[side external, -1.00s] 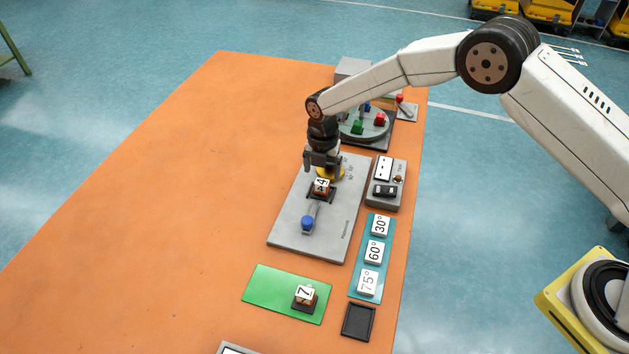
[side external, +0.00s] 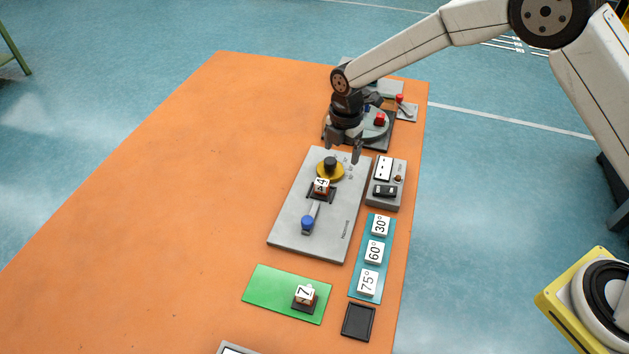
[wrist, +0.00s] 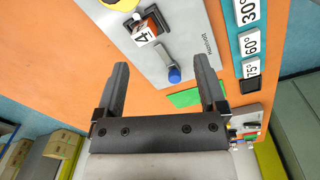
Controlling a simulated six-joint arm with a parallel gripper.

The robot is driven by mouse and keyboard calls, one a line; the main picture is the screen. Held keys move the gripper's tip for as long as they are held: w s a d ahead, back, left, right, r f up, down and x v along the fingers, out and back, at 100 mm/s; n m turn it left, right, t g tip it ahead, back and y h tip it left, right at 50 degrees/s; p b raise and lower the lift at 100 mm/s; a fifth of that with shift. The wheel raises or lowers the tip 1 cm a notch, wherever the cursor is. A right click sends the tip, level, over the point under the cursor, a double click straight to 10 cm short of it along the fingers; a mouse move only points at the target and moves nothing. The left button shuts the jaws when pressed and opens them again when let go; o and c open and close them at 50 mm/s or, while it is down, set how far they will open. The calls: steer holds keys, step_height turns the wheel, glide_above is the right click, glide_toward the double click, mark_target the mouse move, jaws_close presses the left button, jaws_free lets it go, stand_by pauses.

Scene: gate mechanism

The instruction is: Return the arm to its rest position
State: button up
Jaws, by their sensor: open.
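My gripper (side external: 342,152) is open and empty, raised above the far end of the grey plate (side external: 337,232). In the wrist view my gripper (wrist: 160,85) has its two fingers wide apart with nothing between them. A block marked 4 (side external: 321,188) sits in a dark frame on the plate, below the gripper and apart from it. Beside the block is a yellow disc with a black knob (side external: 330,165). A blue-ended lever (side external: 308,222) is on the near part of the plate; it also shows in the wrist view (wrist: 173,74).
A grey turntable with a red block (side external: 380,118) is partly hidden behind my gripper. To the right are a switch box (side external: 387,184) and a teal strip (side external: 359,284) with angle tiles. A block marked 7 (side external: 305,295) stands on a green mat (side external: 265,288). The table's left side is clear.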

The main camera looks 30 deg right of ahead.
steer(key=s+d+r+m, duration=0.2)
steer(key=s+d+m, duration=0.2)
steer(key=s+m, duration=0.3)
steer(key=s+d+r+m+t, duration=0.1)
steer(key=s+d+r+m, duration=0.2)
steer(key=s+d+m, duration=0.2)
steer(key=s+d+r+m+t, duration=0.1)
steer(key=s+d+r+m, duration=0.2)
steer(key=s+m, duration=0.7)
steer(key=shift+s+d+m, duration=0.3)
steer(key=shift+s+d, duration=0.6)
steer(key=shift+s, duration=0.15)
steer(key=shift+c, duration=0.3)
